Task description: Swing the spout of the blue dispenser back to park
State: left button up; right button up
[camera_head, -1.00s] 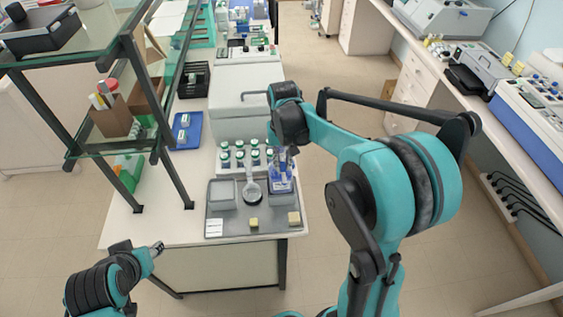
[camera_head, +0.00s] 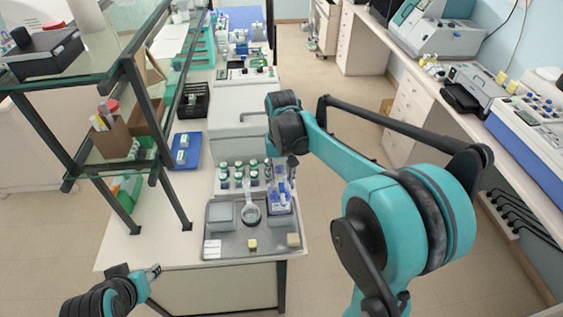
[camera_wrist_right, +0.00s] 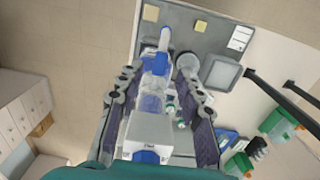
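The blue dispenser (camera_head: 281,206), clear with blue parts, stands at the right of the grey tray (camera_head: 228,243). In the right wrist view its clear and blue body (camera_wrist_right: 155,82) shows between my right gripper's fingers, with a blue-and-white part extending toward the top. Which way the spout is turned is hard to make out. My right gripper (camera_wrist_right: 160,95) points down over the dispenser with its fingers spread on either side, and I see no clear grip. My left gripper (camera_head: 153,271) is low at the left, away from the tray.
A round dish with a handle (camera_head: 250,211) and a square grey dish (camera_head: 220,216) sit on the tray left of the dispenser. Several capped bottles (camera_head: 238,175) stand behind. A glass shelf frame (camera_head: 130,150) rises at the left.

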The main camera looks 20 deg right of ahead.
aim_at(282, 186)
notch_tip(282, 186, up, 8)
jog(key=shift+r, duration=0.25)
jog(key=shift+f, duration=0.1)
jog(key=s+a+f+n+t+b, duration=0.1)
jog(key=s+f+t+b, duration=0.1)
jog(key=s+f+b, duration=0.3)
jog(key=s+a+f+n+t+b, duration=0.1)
jog(key=s+f+b, duration=0.5)
jog(key=f, duration=0.6)
jog(key=s+a+f+n+t+b, duration=0.1)
jog(key=s+a+f+t+b, duration=0.1)
jog(key=s+f+t+b, duration=0.2)
notch_tip(282, 186, down, 5)
jog(key=s+b, duration=0.1)
jog(key=b, duration=0.2)
jog(key=shift+s+a+r+b, duration=0.2)
jog(key=shift+a+b, duration=0.15)
jog(key=shift+a, duration=0.05)
